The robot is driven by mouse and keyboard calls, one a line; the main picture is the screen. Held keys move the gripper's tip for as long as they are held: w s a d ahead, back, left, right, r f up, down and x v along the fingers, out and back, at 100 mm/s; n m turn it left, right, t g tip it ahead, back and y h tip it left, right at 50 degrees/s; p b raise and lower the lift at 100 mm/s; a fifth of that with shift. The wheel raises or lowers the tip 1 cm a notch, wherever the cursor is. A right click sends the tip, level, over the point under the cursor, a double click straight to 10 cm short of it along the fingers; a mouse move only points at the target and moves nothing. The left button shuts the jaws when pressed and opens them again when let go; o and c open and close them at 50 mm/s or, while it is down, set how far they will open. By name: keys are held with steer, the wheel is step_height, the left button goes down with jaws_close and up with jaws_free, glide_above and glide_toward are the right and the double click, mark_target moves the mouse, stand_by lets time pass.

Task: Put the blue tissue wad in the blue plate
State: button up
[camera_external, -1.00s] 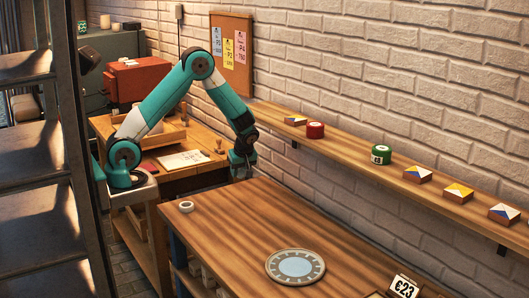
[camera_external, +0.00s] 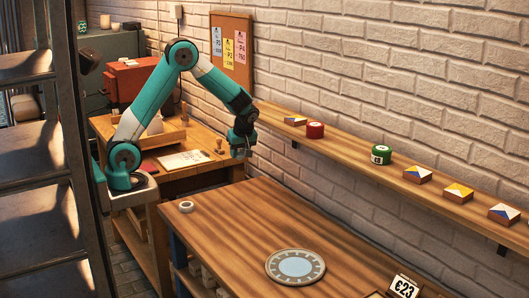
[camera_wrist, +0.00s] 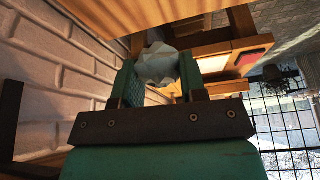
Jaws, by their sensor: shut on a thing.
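My gripper (camera_external: 240,153) is raised in the air near the brick wall, above the gap between the two benches. In the wrist view it is shut on a pale, crumpled, bluish-white tissue wad (camera_wrist: 157,64), held between the two fingers. In the external view the wad is too small to make out clearly. The round plate (camera_external: 295,266), grey-blue with a light blue centre and a marked rim, lies flat on the front wooden table, to the right of and below my gripper. The plate's centre is empty.
A small white ring (camera_external: 186,206) lies on the table's left end. A price card (camera_external: 404,287) stands at its front right. A wall shelf (camera_external: 350,163) with paint pots and small tiles runs above the table. The table between ring and plate is clear.

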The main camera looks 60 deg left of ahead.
steer(key=shift+d, duration=0.1)
steer(key=w+d+f+m+t+h+b, duration=0.1)
steer(key=d+m+b, duration=0.4)
steer(key=d, duration=1.8)
steer(key=w+m+t, duration=0.1)
steer(key=w+m, duration=0.1)
steer(key=m, duration=0.1)
steer(key=shift+d+h+b, duration=0.15)
steer(key=shift+h+b, duration=0.15)
steer(key=shift+b, duration=0.1)
steer(key=s+d+m, duration=0.1)
steer(key=d, duration=0.3)
steer(key=s+d+m+h+b, duration=0.1)
steer(key=d+m, duration=0.1)
steer(key=d, duration=0.2)
steer(key=s+d+r+m+t, duration=0.1)
steer(key=d, duration=0.4)
steer(key=shift+s+m, duration=0.25)
steer(key=shift+m, duration=0.15)
jaws_close()
steer(key=r+m+h+b, duration=0.1)
steer(key=m+h, duration=0.1)
steer(key=m, duration=0.2)
glide_above(305, 273)
steer(key=s, duration=0.1)
steer(key=shift+t, duration=0.3)
steer(key=f, duration=1.9)
steer(key=shift+s+f, duration=0.2)
steer(key=shift+f, duration=0.15)
